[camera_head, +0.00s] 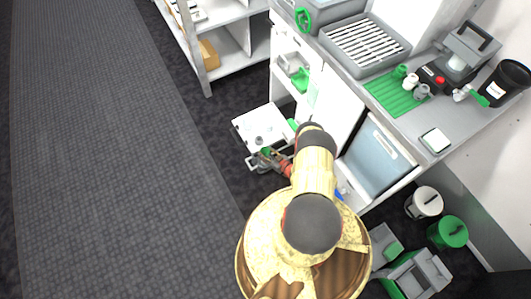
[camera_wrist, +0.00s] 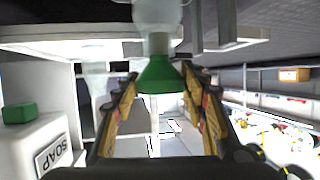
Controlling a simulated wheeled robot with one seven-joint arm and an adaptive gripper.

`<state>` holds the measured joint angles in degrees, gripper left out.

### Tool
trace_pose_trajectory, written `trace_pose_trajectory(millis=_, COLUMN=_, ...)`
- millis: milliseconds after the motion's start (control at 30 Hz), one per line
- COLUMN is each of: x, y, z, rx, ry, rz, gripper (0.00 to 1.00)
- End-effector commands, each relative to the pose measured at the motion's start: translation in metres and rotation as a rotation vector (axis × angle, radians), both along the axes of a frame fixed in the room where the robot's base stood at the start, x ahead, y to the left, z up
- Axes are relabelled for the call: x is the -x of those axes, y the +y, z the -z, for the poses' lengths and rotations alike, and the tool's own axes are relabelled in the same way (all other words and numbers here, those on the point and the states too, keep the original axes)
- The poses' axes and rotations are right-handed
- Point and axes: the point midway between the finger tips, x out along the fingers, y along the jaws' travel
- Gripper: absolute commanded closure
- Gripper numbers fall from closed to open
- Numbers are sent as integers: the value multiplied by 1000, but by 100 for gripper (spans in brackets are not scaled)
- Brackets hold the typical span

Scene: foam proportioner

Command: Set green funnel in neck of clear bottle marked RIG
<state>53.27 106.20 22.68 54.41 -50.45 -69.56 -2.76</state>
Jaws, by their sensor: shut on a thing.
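The green funnel (camera_wrist: 160,76) is between the fingertips of my gripper (camera_wrist: 160,88) in the wrist view, and the gripper is shut on it. Its wide end faces the bottom of that picture. Its narrow end lines up with the grey neck of a clear bottle (camera_wrist: 157,14), cut off by the top edge. I cannot tell whether the spout is inside the neck or just in front of it. No RIG marking is readable. In the head view, the small green funnel (camera_head: 267,152) shows at my gripper (camera_head: 266,160), beside the white tray.
A white tray (camera_head: 250,121) juts out from the counter unit. A white SOAP container (camera_wrist: 40,145) and another translucent vessel (camera_wrist: 96,70) stand left in the wrist view. The counter holds a green mat (camera_head: 385,93) and a slatted grey basin (camera_head: 345,30). Open floor lies left.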

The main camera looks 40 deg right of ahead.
Motion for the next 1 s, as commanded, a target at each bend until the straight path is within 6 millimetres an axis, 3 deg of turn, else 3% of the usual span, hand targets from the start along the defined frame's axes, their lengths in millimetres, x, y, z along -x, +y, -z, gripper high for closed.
trace_pose_trajectory(millis=500, x=0, y=0, z=10, rx=0, ry=0, rz=0, gripper=74)
trace_pose_trajectory(millis=533, x=0, y=0, z=9, rx=0, ry=-1, rz=0, gripper=56)
trace_pose_trajectory(millis=633, x=0, y=0, z=9, rx=0, ry=0, rz=0, gripper=50)
trace_pose_trajectory(millis=1000, x=3, y=0, z=8, rx=-1, ry=0, rz=1, gripper=49)
